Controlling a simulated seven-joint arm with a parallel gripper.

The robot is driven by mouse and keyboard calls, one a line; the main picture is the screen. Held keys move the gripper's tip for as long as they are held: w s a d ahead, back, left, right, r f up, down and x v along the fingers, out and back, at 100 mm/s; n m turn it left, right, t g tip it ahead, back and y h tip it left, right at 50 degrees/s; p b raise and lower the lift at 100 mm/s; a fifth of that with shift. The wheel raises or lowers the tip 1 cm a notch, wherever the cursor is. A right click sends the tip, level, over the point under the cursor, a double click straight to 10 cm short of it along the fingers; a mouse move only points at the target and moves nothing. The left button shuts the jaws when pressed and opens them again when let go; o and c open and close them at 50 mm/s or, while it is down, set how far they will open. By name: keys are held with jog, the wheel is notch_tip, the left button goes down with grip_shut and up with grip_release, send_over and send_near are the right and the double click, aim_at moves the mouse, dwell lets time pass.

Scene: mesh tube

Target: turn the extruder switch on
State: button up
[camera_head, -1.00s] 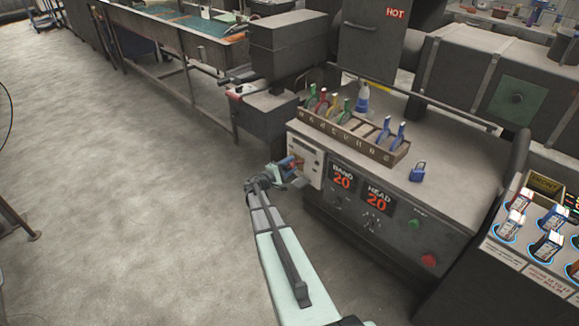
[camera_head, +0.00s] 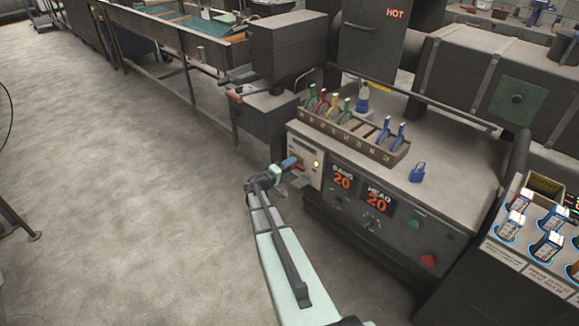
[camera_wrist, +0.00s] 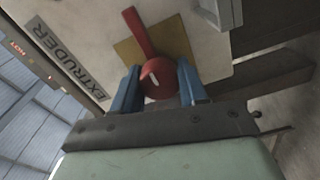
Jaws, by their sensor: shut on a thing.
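The extruder switch (camera_wrist: 158,76) is a red rotary knob with a long red lever and a white mark, on a brass-coloured plate. It sits on a pale panel (camera_head: 308,151) at the left end of the machine front. The black word EXTRUDER (camera_wrist: 73,65) is beside it in the wrist view. My gripper (camera_wrist: 156,86) has its blue fingers on either side of the knob, shut on it. In the wrist view the lever points up and slightly left. In the head view my gripper (camera_head: 290,163) is at the panel and hides most of the switch.
A small yellowish light (camera_head: 316,164) glows on the panel. Right of it are the BAND and HEAD displays (camera_head: 376,202), reading 20. A rack of coloured handles (camera_head: 350,138) and a blue padlock (camera_head: 417,173) are on the machine top. Open floor (camera_head: 130,200) lies left.

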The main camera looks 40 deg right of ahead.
jog(key=shift+d, duration=0.1)
jog(key=o, duration=1)
jog(key=shift+o, duration=0.2)
jog(key=a, duration=1.4)
